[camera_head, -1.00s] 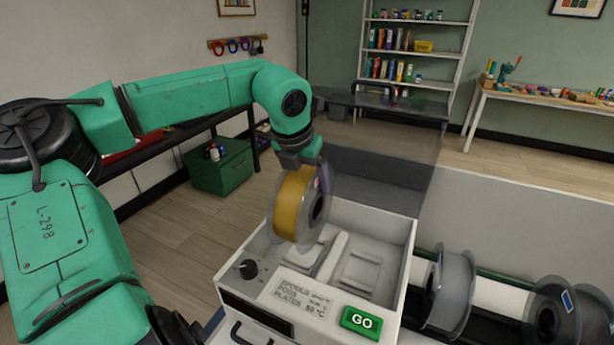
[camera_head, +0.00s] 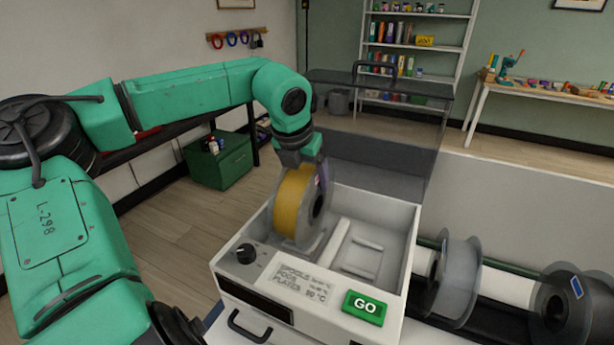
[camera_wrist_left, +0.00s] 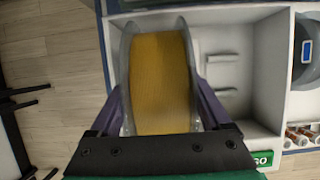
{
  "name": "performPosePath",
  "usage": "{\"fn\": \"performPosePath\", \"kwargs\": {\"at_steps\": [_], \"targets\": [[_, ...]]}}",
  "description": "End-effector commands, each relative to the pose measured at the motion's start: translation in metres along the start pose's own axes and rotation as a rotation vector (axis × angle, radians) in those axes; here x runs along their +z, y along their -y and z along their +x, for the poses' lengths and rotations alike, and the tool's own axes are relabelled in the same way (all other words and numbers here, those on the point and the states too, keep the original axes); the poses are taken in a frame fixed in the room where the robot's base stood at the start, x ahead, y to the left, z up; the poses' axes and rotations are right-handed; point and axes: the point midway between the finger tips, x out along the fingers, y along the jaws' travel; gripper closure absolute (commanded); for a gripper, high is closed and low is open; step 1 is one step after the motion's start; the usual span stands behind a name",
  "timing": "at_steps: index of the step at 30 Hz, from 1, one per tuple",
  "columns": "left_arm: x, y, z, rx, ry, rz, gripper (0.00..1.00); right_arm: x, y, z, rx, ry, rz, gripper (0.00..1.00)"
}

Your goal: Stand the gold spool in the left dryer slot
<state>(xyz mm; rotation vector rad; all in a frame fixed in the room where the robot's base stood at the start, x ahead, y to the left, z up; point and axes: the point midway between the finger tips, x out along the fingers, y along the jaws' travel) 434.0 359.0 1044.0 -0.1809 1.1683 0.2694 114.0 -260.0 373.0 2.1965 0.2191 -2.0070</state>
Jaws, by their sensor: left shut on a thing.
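The gold spool (camera_head: 291,203) has clear flanges and is upright in the left slot area of the white dryer (camera_head: 404,262). My left gripper (camera_head: 306,172) is shut on the spool from above. In the left wrist view the spool (camera_wrist_left: 160,85) sits between the two purple fingers, left of the dryer's divider (camera_wrist_left: 267,70). Its lower edge is inside the dryer walls; whether it touches the slot floor I cannot tell. The right slot (camera_head: 363,256) is empty, with raised ribs. My right gripper does not show.
The dryer's clear lid (camera_head: 385,125) stands open at the back. A green GO button (camera_head: 364,307) and a black knob (camera_head: 246,253) are on its front. Other spools (camera_head: 456,280) stand on a rack at the right.

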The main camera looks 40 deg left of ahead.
Motion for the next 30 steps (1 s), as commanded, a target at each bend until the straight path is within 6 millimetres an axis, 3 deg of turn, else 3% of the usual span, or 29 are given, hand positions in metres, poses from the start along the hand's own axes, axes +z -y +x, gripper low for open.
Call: {"fn": "performPosePath", "kwargs": {"at_steps": [12, 13, 14, 23, 26, 30], "targets": [[0.000, 0.000, 0.002, -0.001, 0.005, -0.001, 1.00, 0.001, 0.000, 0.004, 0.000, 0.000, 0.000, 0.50], [0.000, 0.000, 0.002, -0.001, 0.005, -0.001, 0.07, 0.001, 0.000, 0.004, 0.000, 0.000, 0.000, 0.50], [0.000, 0.000, 0.002, -0.001, 0.005, -0.001, 0.00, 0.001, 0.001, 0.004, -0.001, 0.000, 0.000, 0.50], [-0.002, 0.000, 0.000, 0.001, 0.000, 0.000, 0.00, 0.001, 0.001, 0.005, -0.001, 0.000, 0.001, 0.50], [-0.001, 0.000, -0.015, 0.001, 0.004, -0.001, 0.00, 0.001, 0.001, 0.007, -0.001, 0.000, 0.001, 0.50], [-0.001, 0.000, -0.054, 0.002, 0.008, -0.001, 0.00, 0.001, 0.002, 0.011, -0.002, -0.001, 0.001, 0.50]]}}
